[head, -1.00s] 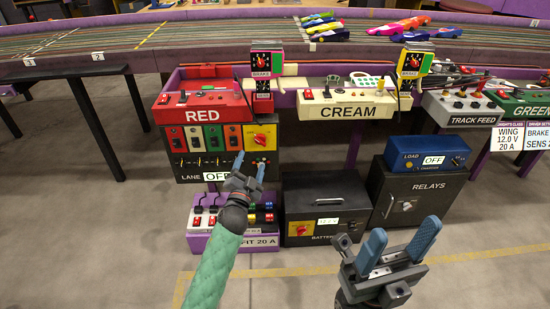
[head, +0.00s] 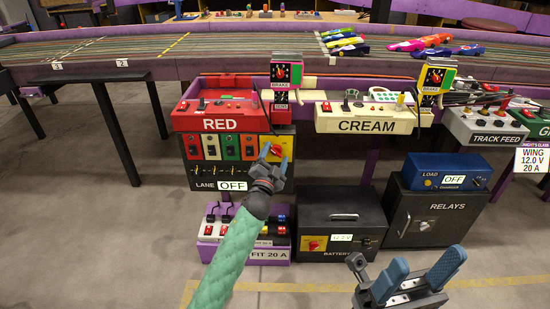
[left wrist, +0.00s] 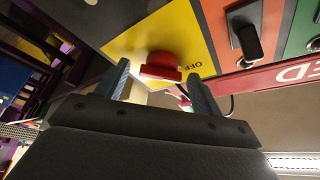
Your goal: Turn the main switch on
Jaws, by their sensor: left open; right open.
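The main switch is a red rotary knob on a yellow plate (head: 287,143), at the right of the black lane panel under the red RED box. In the left wrist view the red knob (left wrist: 160,67) lies between my open fingers, with OFF printed on the plate beside it. My left gripper (head: 271,152) is open in front of the plate and hides part of the knob in the head view; it also shows in the left wrist view (left wrist: 160,86). I cannot tell whether the fingers touch the knob. My right gripper (head: 428,259) is open and empty at the lower right.
The lane display (head: 233,186) reads OFF. A purple fit box (head: 268,255) and a black battery box (head: 341,207) with its own red-on-yellow knob stand below. The relays cabinet (head: 440,205) stands right. A cream control box (head: 366,122) sits beside the red one.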

